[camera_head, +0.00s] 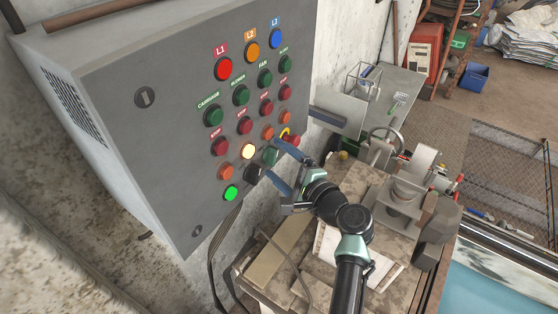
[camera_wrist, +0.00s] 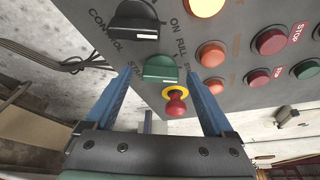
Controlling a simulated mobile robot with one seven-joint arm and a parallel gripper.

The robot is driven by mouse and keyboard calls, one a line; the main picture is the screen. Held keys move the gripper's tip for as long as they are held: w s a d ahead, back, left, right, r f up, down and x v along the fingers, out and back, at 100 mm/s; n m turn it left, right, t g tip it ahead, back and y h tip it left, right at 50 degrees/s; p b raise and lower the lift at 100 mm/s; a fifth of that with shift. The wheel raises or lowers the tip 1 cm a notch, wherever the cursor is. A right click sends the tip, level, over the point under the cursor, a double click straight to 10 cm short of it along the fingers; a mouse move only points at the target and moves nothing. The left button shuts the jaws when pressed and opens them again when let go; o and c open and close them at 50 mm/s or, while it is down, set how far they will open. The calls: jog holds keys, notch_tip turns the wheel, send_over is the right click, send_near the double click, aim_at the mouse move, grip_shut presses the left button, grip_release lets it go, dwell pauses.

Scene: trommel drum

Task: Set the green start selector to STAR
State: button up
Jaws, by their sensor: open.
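The green start selector (camera_wrist: 160,69) is a knob on the lower part of the grey panel, centred in the wrist view. Its bar lies across that picture, with partly hidden lettering beside it. In the head view the selector (camera_head: 270,156) is small, and its setting cannot be read. My gripper (camera_head: 276,164) is open and empty in front of it. In the wrist view its blue fingers (camera_wrist: 158,88) are spread left and right of the selector. I cannot see contact. STAR cannot be clearly read.
A black control selector (camera_wrist: 135,22) is beside it. A red emergency-stop button on a yellow ring (camera_wrist: 176,104) is close by, between the fingers in the picture. Several orange and red buttons (camera_wrist: 211,54) are to the right. A cluttered bench (camera_head: 390,265) stands below the panel (camera_head: 150,150).

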jog(key=shift+d, duration=0.1)
jog(key=b+v, duration=0.1)
jog(key=v, duration=1.2)
jog(key=w+a+r+n+t+h, duration=0.1)
jog(key=r+n+t+h, duration=0.15)
jog(key=r, duration=0.55)
jog(key=w+a+r+n+t+h, duration=0.15)
jog(key=r+n, duration=0.25)
jog(key=r, duration=0.5)
jog(key=w+a+r+n+t+h, duration=0.15)
jog(key=r+n, duration=0.25)
jog(key=r, duration=0.4)
jog(key=s+a+r+n+t+h, duration=0.1)
jog(key=s+r+t, duration=0.3)
jog(key=s+r, duration=0.4)
jog(key=s+a+r+n+t+h, duration=0.2)
jog(key=s+r, duration=0.6)
jog(key=r, duration=0.6)
jog(key=n+t+h, duration=0.1)
jog(key=n+t, duration=0.1)
jog(key=t, duration=0.1)
jog(key=shift+a, duration=0.2)
